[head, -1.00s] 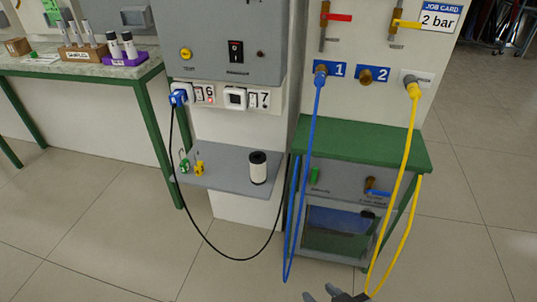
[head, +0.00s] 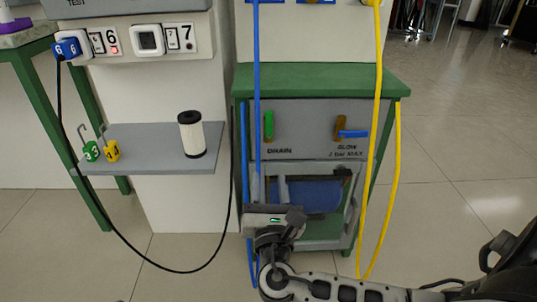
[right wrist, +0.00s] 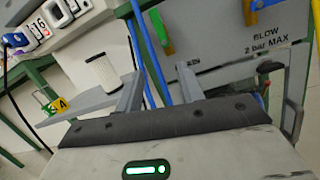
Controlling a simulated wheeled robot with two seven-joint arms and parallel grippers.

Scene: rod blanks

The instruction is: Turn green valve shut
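The green valve (head: 269,126) is on the grey cabinet front above the label DRAIN, its handle pointing up and down. It also shows in the right wrist view (right wrist: 162,31) at the top, beyond my fingers. My right gripper (head: 270,188) is in front of the cabinet, below the green valve and apart from it. In the right wrist view (right wrist: 160,88) its two fingers are spread with nothing held between them. My left gripper is not in view.
A blue-handled valve (head: 350,133) labelled BLOW sits right of the green one. A blue hose (head: 257,90) hangs just left of the green valve; a yellow hose (head: 371,150) hangs at the right. A shelf (head: 145,160) with a white canister (head: 192,135) is at the left.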

